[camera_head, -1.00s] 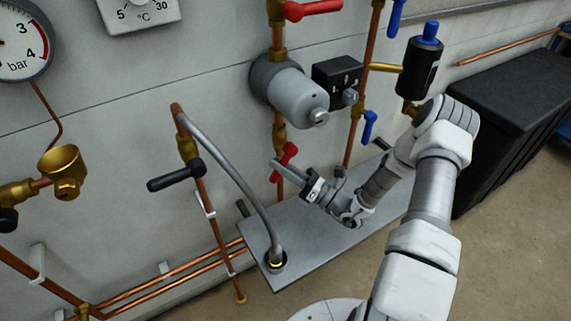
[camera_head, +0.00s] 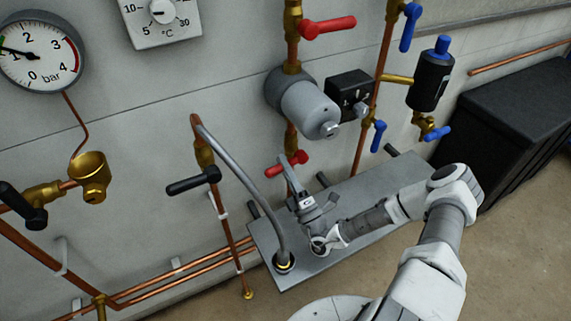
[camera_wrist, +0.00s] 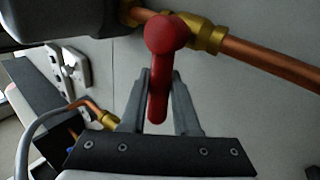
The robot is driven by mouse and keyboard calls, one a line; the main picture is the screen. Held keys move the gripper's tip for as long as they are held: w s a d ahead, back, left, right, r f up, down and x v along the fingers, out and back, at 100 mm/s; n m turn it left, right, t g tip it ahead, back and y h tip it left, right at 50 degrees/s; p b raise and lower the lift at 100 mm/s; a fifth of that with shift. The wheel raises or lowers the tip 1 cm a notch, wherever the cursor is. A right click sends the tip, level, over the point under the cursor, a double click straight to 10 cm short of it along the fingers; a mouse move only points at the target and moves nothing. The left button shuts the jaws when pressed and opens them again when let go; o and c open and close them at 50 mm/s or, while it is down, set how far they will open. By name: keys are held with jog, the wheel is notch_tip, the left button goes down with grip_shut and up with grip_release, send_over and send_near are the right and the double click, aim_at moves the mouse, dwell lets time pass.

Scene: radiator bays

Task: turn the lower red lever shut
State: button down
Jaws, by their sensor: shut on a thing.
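The lower red lever (camera_head: 272,170) sits on a brass valve in the vertical copper pipe below the grey pump. It lies nearly level across the pipe, its left end tilted slightly down. My gripper (camera_head: 286,163) reaches up to it from below right and is shut on it. In the wrist view the red lever (camera_wrist: 166,38) stands between the two grey fingers of my gripper (camera_wrist: 160,80), its rounded end towards the camera. The fingers hide part of the lever in the head view.
The grey pump (camera_head: 309,108) and an upper red lever (camera_head: 330,27) are above. A grey hose (camera_head: 240,170) arches at left, near a black-handled valve (camera_head: 193,181). Blue levers (camera_head: 378,136) are at right. A metal shelf (camera_head: 350,215) lies under my arm. A black box (camera_head: 520,105) stands far right.

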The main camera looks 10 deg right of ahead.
jog(key=shift+r+m+t+h, duration=0.25)
jog(key=shift+m+h, duration=0.25)
jog(key=shift+m, duration=0.15)
jog(key=shift+r+m+t+h, duration=0.1)
jog(key=shift+m+t+h, duration=0.15)
jog(key=shift+m+h, duration=0.35)
jog(key=shift+m+p, duration=0.25)
jog(key=shift+p, duration=0.05)
jog(key=c, duration=0.7)
grip_release()
jog(key=shift+o, duration=0.2)
jog(key=shift+s+f, duration=0.1)
